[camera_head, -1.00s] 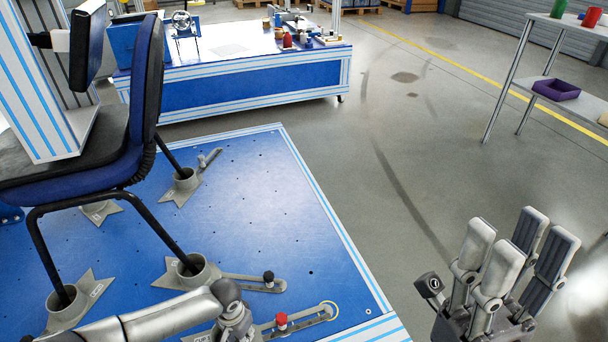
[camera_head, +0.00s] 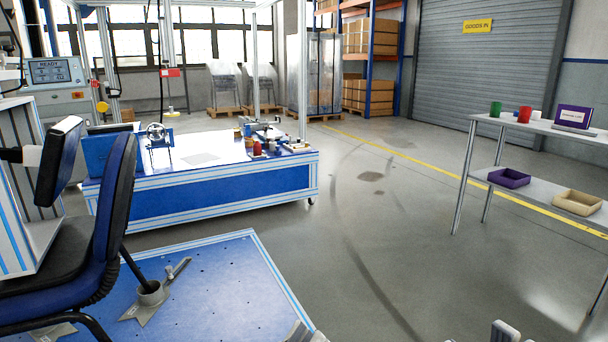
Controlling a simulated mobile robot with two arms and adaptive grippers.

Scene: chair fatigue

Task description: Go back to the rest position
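Only the fingertips of my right gripper (camera_head: 504,331) show at the bottom edge, right of centre. The rest of it is below the frame, and its opening cannot be judged. A small grey piece (camera_head: 305,333) shows at the bottom edge near the platform corner; I cannot tell whether it is part of my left arm. My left gripper is not clearly in view. No held object is visible.
A blue chair (camera_head: 112,200) stands on the blue test platform (camera_head: 215,290) at the left, by a clamp foot (camera_head: 148,296). A blue workbench (camera_head: 200,190) stands behind. A shelf table (camera_head: 535,125) with bins stands right. The floor (camera_head: 400,230) between is clear.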

